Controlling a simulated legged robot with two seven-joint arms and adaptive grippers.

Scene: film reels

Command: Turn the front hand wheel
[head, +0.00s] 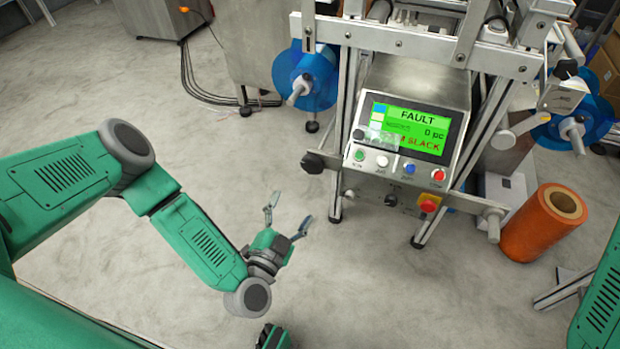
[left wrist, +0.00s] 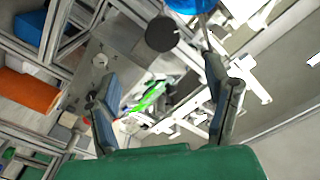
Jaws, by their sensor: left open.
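The front hand wheel looks to be the dark round knob (head: 313,163) at the left end of a horizontal shaft on the machine's front, below the control panel. A dark round knob, likely the same one, shows between and beyond the fingertips in the left wrist view (left wrist: 160,34). My left gripper (head: 289,208) is open and empty, below and left of the knob in the head view and apart from it. Its two spread fingers also show in the left wrist view (left wrist: 160,70). My right gripper is out of view; only part of my right arm shows at the right edge.
The control panel (head: 408,128) shows FAULT and a red SLACK text, with several buttons below. A red knob on yellow (head: 428,203) sits under it. A blue reel (head: 305,80) hangs left of the panel. An orange roll (head: 542,225) stands at right. The floor around my left gripper is clear.

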